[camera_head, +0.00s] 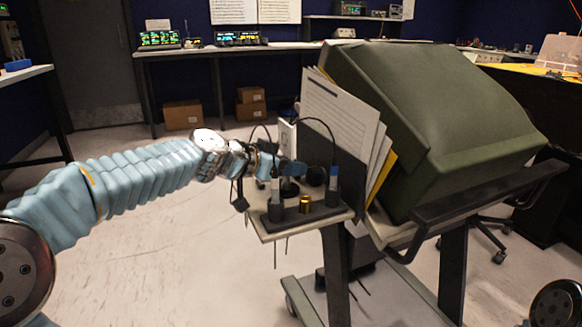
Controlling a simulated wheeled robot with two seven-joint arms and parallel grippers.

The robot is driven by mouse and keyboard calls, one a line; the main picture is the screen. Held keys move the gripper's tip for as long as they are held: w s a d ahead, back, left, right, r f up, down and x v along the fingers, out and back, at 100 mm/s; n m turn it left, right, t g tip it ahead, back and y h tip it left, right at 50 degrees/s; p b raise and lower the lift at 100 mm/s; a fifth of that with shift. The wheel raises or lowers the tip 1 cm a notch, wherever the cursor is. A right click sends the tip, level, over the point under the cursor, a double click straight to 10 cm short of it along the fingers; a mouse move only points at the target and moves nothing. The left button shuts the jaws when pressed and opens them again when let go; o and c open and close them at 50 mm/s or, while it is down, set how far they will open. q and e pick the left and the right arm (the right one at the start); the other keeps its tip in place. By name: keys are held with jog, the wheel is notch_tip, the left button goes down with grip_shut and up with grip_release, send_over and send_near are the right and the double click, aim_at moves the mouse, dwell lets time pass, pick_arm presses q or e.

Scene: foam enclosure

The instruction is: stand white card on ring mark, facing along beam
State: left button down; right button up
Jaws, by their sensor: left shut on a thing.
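My left gripper (278,166) reaches in from the left over a small shelf on a cart. It is shut on what looks like the white card (287,135), whose pale upright edge shows just above the fingers. The fingers are small and partly merge with the dark parts behind them. On the shelf (270,231) stands a black base (318,217) with two upright posts. A dark round piece (290,188) sits between the posts, below the gripper. I cannot make out the ring mark clearly. My right gripper is out of view.
A brass cylinder (305,204) stands at the base's front. A dark upright panel (318,150) and thin black cables crowd close behind the gripper. Leaning papers (338,112) and a large green case (425,95) fill the right. The floor left of the shelf is clear.

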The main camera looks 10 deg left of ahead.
pick_arm(q)
jog(key=c, duration=0.9)
grip_release()
jog(key=shift+c, duration=0.2)
